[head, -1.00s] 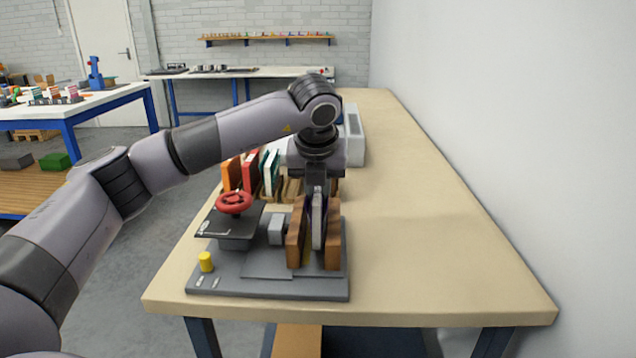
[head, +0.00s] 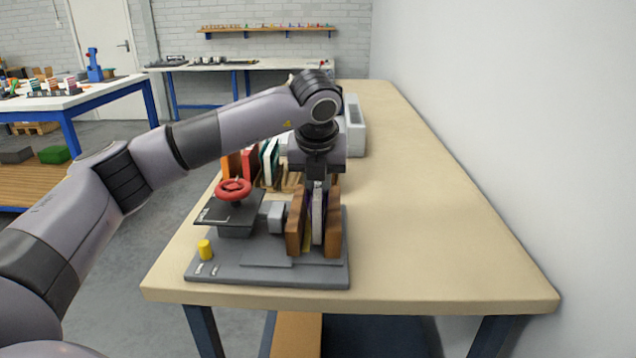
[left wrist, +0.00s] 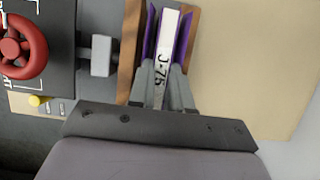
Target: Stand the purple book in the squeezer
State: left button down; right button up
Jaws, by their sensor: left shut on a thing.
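The squeezer (head: 230,272) is a grey base on the near end of the bench, with a red handwheel (head: 233,189), a grey press block (head: 273,216) and two upright wooden boards (head: 333,238). My left gripper (head: 317,186) points down over the boards. It is shut on the purple book (head: 317,225), which stands upright between them. In the left wrist view the purple book (left wrist: 182,38) shows a white spine labelled J-75 between the gripper's fingers (left wrist: 160,88). Its lower edge is hidden, so I cannot tell whether it touches the base. My right gripper is out of view.
Behind the squeezer, orange, red and green books (head: 269,160) stand in a wooden rack (head: 290,180). A light grey box-shaped device (head: 355,130) stands farther back. A yellow knob (head: 205,249) is at the base's front left. The bench (head: 430,230) is clear to the right, up to the wall.

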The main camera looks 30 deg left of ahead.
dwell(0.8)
pick_arm(q)
jog(key=shift+f+b, duration=0.5)
jog(key=shift+b, duration=0.05)
jog(key=c, duration=1.3)
grip_release()
jog(key=shift+c, duration=0.2)
jog(key=shift+p+v, duration=1.15)
jog(key=shift+v, duration=1.1)
jog(key=p+v, duration=0.3)
jog(key=v, duration=0.3)
jog(key=shift+r, duration=0.3)
jog(key=shift+s+d, duration=0.1)
